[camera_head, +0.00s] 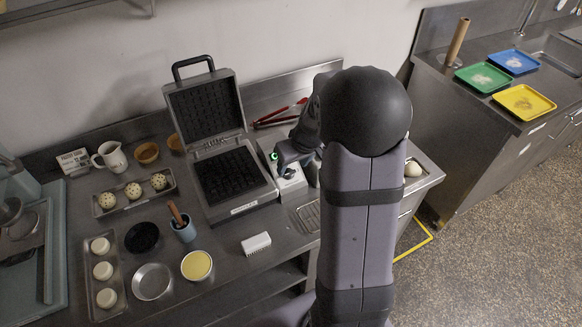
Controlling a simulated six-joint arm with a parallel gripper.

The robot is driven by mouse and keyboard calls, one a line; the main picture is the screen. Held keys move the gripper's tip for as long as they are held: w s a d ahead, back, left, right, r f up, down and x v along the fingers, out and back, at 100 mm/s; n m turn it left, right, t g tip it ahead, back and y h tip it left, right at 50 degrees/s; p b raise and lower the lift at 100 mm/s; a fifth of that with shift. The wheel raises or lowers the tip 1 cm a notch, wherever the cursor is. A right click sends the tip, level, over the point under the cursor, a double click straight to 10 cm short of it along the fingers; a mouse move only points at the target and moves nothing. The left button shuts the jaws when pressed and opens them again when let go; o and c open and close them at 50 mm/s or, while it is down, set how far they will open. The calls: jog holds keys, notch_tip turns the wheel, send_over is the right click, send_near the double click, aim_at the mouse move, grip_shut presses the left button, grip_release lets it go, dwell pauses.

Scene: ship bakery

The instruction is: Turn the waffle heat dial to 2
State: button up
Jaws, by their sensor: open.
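The waffle iron (241,207) stands on the steel counter with its lid (206,108) raised and its dark grid plates showing. A small light-grey control box (291,187) sits against its right side, with a green light (274,156) near its back left. My gripper (291,167) is over this box, pointing down, with its jaws open. The heat dial and its setting cannot be made out; my gripper and arm cover much of the box. I cannot tell whether the fingers touch the dial.
Red-handled tongs (278,115) lie behind the box. A blue-grey cup with a wooden-handled tool (186,231), a yellow-filled bowl (196,265) and a white block (256,243) stand in front of the iron. Trays of round pieces (134,192) are at left. An egg (413,169) lies at right.

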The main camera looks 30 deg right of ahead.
aim_at(291, 174)
jog(key=shift+x, duration=1.95)
jog(key=c, duration=1)
jog(key=shift+c, duration=0.2)
